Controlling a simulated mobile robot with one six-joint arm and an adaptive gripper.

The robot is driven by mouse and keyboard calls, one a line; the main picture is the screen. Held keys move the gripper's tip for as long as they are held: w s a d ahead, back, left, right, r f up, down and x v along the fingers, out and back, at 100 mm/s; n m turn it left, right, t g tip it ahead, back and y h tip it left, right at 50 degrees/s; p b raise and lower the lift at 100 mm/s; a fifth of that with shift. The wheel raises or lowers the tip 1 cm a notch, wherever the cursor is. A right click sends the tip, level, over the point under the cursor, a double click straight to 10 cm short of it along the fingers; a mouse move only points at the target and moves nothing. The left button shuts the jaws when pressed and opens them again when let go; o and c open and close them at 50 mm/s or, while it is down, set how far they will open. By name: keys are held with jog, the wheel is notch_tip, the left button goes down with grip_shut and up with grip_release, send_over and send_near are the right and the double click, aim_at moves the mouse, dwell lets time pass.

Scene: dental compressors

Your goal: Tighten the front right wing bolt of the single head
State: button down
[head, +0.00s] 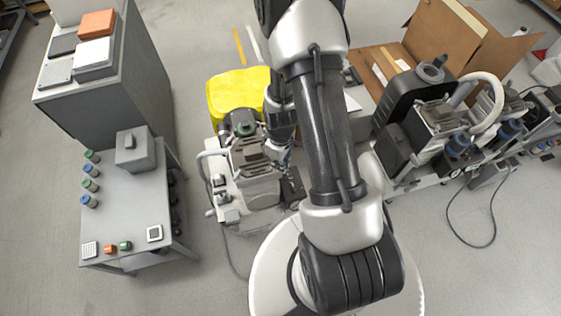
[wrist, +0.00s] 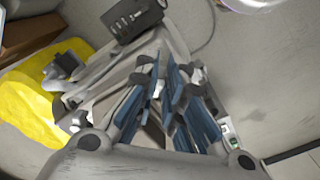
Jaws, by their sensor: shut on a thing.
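The single-head compressor (head: 255,188) stands on a pale base plate in the middle of the head view. Its dark finned head is on top, left of my arm. In the wrist view its grey body (wrist: 95,75) lies under and left of my fingers. My gripper (wrist: 164,78) points down at it, and its blue-padded fingers converge at the tips. They are shut on a small part, taken to be the front right wing bolt, which the fingers and pads mostly hide. In the head view my forearm covers much of the gripper, beside the compressor's right side.
A larger compressor (head: 440,118) with a white hose stands to the right. A yellow object (head: 232,92) lies behind the single-head unit. A grey bench (head: 118,215) with coloured-capped jars is left. A black box (wrist: 130,17) sits near my fingertips. Floor is clear at lower right.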

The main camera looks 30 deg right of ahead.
dwell(0.3)
jog(key=c, duration=1.7)
grip_release()
notch_tip(320, 180, up, 12)
jog(key=shift+r, duration=0.1)
jog(key=s+a+r+m+t, duration=0.1)
jog(key=s+a+r, duration=0.15)
jog(key=r, duration=0.55)
jog(key=s+a+r+m+t, duration=0.1)
jog(key=a+r+m, duration=0.15)
jog(key=r, duration=0.65)
jog(key=s+a+r+m+t, duration=0.2)
jog(key=s+a+r, duration=0.3)
jog(key=s+r, duration=0.3)
jog(key=shift+s+a+r+t, duration=0.2)
jog(key=shift+s+a+t, duration=0.1)
jog(key=shift+s, duration=0.8)
